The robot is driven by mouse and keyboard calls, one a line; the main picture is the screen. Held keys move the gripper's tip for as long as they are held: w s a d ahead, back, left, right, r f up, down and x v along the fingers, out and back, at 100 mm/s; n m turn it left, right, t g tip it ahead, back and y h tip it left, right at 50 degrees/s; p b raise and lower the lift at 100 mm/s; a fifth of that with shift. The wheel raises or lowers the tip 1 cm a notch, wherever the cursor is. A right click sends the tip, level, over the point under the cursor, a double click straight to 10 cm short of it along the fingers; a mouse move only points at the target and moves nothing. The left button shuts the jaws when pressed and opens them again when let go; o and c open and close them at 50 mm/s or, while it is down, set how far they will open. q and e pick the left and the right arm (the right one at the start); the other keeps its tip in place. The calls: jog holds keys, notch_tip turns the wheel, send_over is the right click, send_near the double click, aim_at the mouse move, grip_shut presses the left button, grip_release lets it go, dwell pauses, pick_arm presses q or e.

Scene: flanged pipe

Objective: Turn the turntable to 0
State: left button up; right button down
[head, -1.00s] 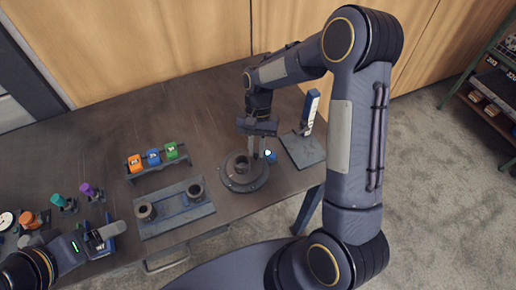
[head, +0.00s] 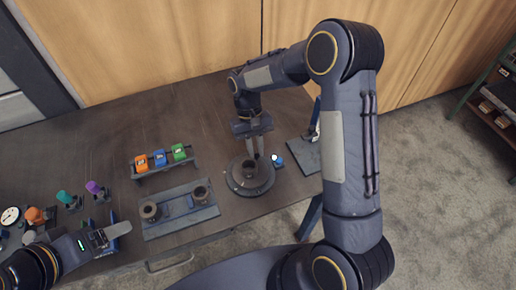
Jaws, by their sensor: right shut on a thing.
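The turntable (head: 237,186) is a dark round disc near the table's front edge, with a short upright pipe piece (head: 248,169) at its middle. My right gripper (head: 257,154) points down at the turntable's far side, just behind and right of the pipe piece. It is shut on a part of the turntable there; the gripped part is too small and covered to make out. Any scale marks are too small to read. My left gripper (head: 104,238) is low at the left, apart from the turntable, and its opening is unclear.
A small blue-topped thing (head: 277,159) stands just right of the turntable. A grey fixture plate with two flanged rings (head: 178,220) lies to the left. A rack with orange, blue and green blocks (head: 160,158) stands behind it. A dark plate (head: 303,153) is partly behind my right arm.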

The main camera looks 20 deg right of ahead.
aim_at(242, 158)
jog(key=shift+w+a+n+t+h+b, duration=0.1)
jog(key=shift+w+a+n+h, duration=0.2)
jog(key=shift+n, duration=0.5)
jog(key=shift+w+a+n+t+h+b, duration=0.1)
jog(key=shift+a+n+h, duration=0.25)
jog(key=shift+n, duration=0.45)
jog(key=shift+w+a+n+t+h+b, duration=0.15)
jog(key=shift+a+n+h, duration=0.15)
jog(key=shift+n, duration=0.5)
jog(key=shift+a+n+t+h, duration=0.2)
jog(key=shift+a+n+h, duration=0.25)
jog(key=shift+n, duration=0.6)
jog(key=shift+a+n+t+h, duration=0.2)
jog(key=shift+a+n, duration=0.35)
jog(key=shift+n, duration=0.5)
jog(key=shift+a+n+b, duration=0.15)
jog(key=shift+n+b, duration=0.15)
jog(key=c, duration=1.4)
grip_release()
jog(key=shift+o, duration=0.2)
jog(key=v, duration=0.8)
jog(key=shift+b, duration=0.4)
jog(key=shift+s+f, duration=0.1)
